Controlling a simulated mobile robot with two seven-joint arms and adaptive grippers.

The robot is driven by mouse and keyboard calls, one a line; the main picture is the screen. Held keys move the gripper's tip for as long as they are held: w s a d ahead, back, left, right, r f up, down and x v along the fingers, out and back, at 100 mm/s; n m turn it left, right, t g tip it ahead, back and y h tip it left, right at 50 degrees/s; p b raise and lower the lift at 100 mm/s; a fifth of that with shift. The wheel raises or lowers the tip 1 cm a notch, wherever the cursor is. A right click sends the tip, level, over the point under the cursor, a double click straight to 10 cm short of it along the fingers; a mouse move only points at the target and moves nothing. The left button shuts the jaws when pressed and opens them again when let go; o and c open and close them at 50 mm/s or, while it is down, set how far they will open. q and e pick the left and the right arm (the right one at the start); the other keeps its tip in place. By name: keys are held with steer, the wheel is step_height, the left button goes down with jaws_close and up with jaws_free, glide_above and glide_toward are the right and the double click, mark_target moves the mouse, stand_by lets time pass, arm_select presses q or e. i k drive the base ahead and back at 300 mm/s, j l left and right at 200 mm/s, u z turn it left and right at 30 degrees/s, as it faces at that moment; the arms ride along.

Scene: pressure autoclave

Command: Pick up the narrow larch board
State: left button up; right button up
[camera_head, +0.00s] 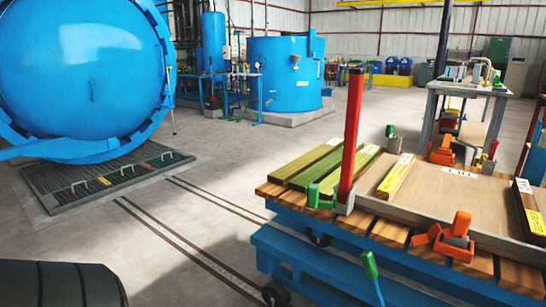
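A narrow yellowish-brown board (397,176) with a white label at its far end lies on the light panel of the blue cart (300,252). A second, browner board (529,212), also labelled, lies at the right edge of the panel and is cut off by the frame. I cannot read the labels, so I cannot tell which one is larch. Several green-tinted boards (318,163) lie side by side on the left of the cart top. Neither of my grippers is in view.
A red post (352,130) stands upright at the cart's near left. Orange clamps (454,238) sit on the panel's near edge. A green-tipped lever (370,266) rises in front. The blue autoclave (90,70) is at left, with floor rails (190,243) and open floor between.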

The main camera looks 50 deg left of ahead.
mark_target(281, 176)
steer(key=i+j+u, duration=0.1)
steer(key=u, duration=0.35)
steer(key=i+u, duration=0.2)
steer(key=u, duration=0.25)
steer(key=i+u, duration=0.1)
steer(key=u, duration=0.35)
steer(key=i+l, duration=0.25)
steer(key=i, duration=0.15)
steer(key=j+z, duration=0.15)
steer(key=z, duration=0.8)
steer(key=j+z, duration=0.3)
steer(key=k+j+z, duration=0.15)
steer(key=j+z, duration=0.15)
steer(key=k+j+z, duration=0.15)
steer(key=j+z, duration=0.15)
steer(key=k+j+z, duration=0.2)
steer(key=j, duration=0.3)
steer(key=k+j+z, duration=0.2)
steer(key=k+j, duration=0.2)
